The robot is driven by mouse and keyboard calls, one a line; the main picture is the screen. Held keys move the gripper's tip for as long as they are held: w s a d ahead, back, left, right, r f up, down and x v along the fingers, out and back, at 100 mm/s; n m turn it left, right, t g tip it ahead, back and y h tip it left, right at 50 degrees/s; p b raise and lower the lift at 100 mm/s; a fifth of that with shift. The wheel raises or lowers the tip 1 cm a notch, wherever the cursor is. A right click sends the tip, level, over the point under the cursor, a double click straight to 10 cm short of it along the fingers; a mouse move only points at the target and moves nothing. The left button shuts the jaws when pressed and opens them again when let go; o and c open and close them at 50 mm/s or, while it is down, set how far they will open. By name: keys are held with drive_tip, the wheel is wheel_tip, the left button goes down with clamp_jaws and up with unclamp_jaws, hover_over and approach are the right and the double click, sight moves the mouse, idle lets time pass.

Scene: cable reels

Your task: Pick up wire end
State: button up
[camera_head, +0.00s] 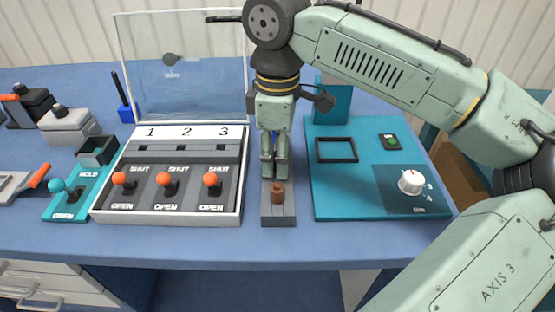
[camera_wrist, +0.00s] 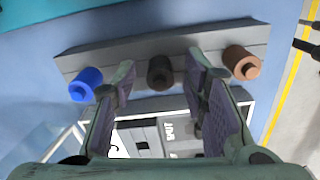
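A grey block (camera_head: 278,215) stands on the blue table, below my gripper. It carries three small spools in a row: a brown one (camera_head: 278,190) at the near end, a black one (camera_wrist: 160,73) in the middle and a blue one (camera_wrist: 85,84) at the far end. My gripper (camera_head: 274,172) points down over the middle of the block. In the wrist view its two fingers (camera_wrist: 163,72) are apart, with the black spool showing between their tips and nothing visibly gripped. I cannot tell whether the fingers touch it. No loose wire end is clearly visible.
Left of the block is a switch panel (camera_head: 170,215) with three orange-knobbed levers and a raised clear cover (camera_head: 190,75). Right of it is a teal panel (camera_head: 345,195) with a white dial (camera_head: 411,182). Both stand close beside the block.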

clamp_jaws()
idle(0.5)
